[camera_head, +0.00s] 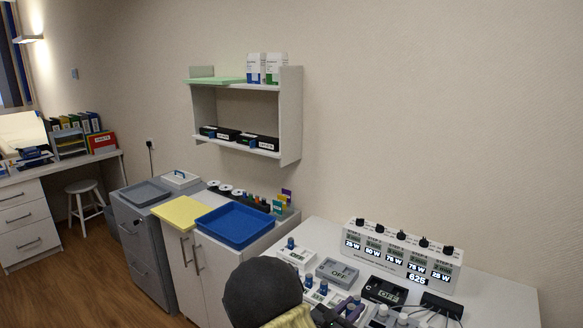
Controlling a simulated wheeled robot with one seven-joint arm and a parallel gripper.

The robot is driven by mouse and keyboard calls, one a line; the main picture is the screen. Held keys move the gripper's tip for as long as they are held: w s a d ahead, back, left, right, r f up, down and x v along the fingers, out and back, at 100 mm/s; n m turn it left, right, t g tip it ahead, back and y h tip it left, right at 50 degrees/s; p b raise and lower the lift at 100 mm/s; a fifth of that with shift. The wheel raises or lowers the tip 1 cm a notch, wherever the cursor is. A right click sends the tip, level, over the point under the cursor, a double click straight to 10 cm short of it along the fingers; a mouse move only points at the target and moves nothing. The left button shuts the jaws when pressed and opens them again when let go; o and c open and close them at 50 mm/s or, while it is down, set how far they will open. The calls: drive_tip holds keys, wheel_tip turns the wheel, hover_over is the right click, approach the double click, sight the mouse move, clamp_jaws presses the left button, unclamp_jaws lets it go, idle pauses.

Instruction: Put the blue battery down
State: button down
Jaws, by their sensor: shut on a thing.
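My gripper (334,313) is at the bottom edge, low over the front of the white table (500,294), partly hidden behind the dark rounded link of my arm. It is shut on a small dark blue piece (351,307), which I take for the blue battery; its outline is hard to make out. Whether it touches the table cannot be told. Similar small blue-topped pieces stand close by, one on a white block (296,257) at the table's back left and others just behind my gripper.
A long white panel with displays and black knobs (402,252) stands at the table's back. A grey box marked OFF (337,272) and a black device (385,291) crowd the middle. The table's right side is clear. A blue tray (234,225) lies on the cabinet to the left.

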drive_tip(key=shift+a+f+n+t+y+p, duration=0.25)
drive_tip(key=shift+f+n+t+y+p, duration=0.4)
drive_tip(key=shift+f+p, duration=0.35)
drive_tip(key=s+f+n+t+y+p, duration=0.2)
drive_tip(key=s+f+n+y+p, duration=0.1)
drive_tip(key=f+n+y+p, duration=0.1)
drive_tip(key=s+f+n+t+y+p, duration=0.2)
drive_tip(key=s+f+n+y+p, duration=0.1)
drive_tip(key=f+y, duration=0.4)
wheel_tip(320, 180, down, 2)
drive_tip(key=shift+s+d+n+p, duration=0.35)
drive_tip(key=shift+d, duration=0.05)
drive_tip(key=shift+w+a+y, duration=0.1)
drive_tip(key=shift+w+y, duration=0.05)
drive_tip(key=shift+y, duration=0.1)
